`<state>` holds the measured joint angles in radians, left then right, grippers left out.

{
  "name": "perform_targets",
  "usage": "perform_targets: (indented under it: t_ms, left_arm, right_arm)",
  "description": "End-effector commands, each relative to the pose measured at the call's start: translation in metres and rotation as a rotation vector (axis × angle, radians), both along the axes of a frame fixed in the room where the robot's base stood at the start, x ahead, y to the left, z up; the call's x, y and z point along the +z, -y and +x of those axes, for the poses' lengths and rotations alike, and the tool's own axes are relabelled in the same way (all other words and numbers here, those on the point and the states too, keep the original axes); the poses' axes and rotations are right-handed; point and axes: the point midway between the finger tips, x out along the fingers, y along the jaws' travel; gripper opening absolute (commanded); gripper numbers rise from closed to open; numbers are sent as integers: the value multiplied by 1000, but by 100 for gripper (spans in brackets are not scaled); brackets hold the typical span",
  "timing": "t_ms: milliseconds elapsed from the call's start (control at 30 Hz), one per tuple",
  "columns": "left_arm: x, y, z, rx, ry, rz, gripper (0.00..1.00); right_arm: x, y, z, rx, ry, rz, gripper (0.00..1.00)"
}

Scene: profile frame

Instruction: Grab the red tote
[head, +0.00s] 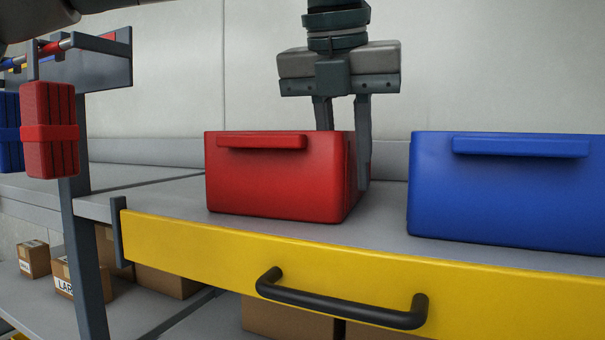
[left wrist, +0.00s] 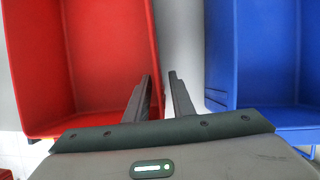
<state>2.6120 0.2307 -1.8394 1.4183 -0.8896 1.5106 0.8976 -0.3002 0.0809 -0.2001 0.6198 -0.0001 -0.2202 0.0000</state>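The red tote (head: 270,180) stands upright on the grey shelf, left of a blue tote, with a red handle on its front. My left gripper (head: 344,140) points down at the red tote's right side wall. Its fingers are apart, one inside the tote and the other outside, in the gap between the totes. The inner fingertip is hidden in the head view. The left wrist view shows the gripper (left wrist: 160,95) open across the right wall of the empty red tote (left wrist: 100,50). I cannot tell whether a finger touches it. My right gripper is not in view.
The blue tote (head: 510,200) stands close on the right. A yellow front panel (head: 200,250) with a black handle (head: 340,300) edges the shelf. Cardboard boxes (head: 165,282) sit below. Red packs (head: 50,130) hang from a rack at left. A wall is behind.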

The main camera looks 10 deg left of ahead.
Motion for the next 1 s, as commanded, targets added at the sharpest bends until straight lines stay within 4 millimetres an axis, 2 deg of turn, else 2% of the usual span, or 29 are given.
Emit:
perform_targets:
  t_ms: [33,67,100,1000]
  left_arm:
    - [0,0,0,0,0,0,9]
    - [0,0,0,0,0,0,2]
    - [0,0,0,0,0,0,0]
    - [0,0,0,0,0,0,0]
  right_arm:
    - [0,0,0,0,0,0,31]
    - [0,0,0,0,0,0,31]
    - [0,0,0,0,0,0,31]
    - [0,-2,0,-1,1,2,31]
